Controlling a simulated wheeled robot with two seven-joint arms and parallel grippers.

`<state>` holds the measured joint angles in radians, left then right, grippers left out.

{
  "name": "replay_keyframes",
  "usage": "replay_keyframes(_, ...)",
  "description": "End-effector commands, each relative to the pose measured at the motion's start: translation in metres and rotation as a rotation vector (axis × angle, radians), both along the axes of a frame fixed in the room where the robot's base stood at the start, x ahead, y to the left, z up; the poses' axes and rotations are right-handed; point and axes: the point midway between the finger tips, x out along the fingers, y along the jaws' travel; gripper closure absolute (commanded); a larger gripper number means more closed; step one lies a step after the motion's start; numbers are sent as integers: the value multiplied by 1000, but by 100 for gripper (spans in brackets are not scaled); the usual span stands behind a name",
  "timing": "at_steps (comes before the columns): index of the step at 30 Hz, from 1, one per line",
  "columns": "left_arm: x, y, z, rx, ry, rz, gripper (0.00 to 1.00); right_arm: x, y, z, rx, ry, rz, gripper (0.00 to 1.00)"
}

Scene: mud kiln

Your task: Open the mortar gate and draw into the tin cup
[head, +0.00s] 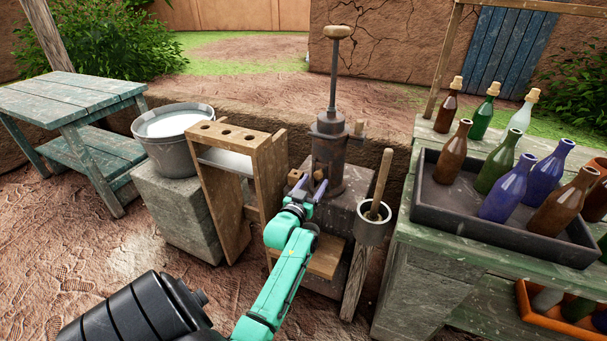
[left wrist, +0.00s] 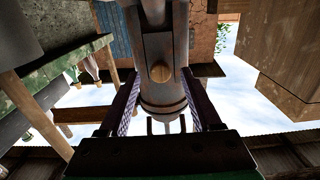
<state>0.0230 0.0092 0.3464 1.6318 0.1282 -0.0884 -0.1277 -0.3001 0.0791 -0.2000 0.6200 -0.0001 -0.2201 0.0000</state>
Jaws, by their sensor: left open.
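A dark rusty metal pump-like dispenser (head: 329,150) stands on a stone block, with a tall rod and wooden grip on top. Low on its front is a small brass-coloured knob (head: 319,176), seemingly the gate's; in the left wrist view the knob (left wrist: 161,73) shows on the dark metal body. My left gripper (head: 306,184) is open right in front of the dispenser, its fingers either side of the knob in the left wrist view (left wrist: 160,82); contact cannot be told. A grey metal cup (head: 371,231) with a wooden stick in it hangs right on a post; I cannot tell if it is the tin cup.
A wooden rack with holes (head: 234,134) and a bucket of pale liquid (head: 174,141) stand left. A green table (head: 430,237) right carries a dark tray (head: 428,193) of bottles. A blue-green table (head: 70,96) stands far left. Open ground lies front left.

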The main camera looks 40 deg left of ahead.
Motion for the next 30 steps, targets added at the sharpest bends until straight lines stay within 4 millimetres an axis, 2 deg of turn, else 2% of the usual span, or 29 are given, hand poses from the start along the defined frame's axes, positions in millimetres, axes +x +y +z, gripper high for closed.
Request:
replay_keyframes(6,-62,-21,-1,-3,6,1,35,0,0,7,0,0,0,50)
replay_keyframes(12,-105,-36,-1,-3,4,0,35,0,0,8,0,0,0,50)
replay_keyframes(17,-115,-40,0,-3,2,1,35,0,0,8,0,0,0,50)
replay_keyframes(30,-114,-40,0,-3,1,0,35,0,0,8,-1,0,0,50)
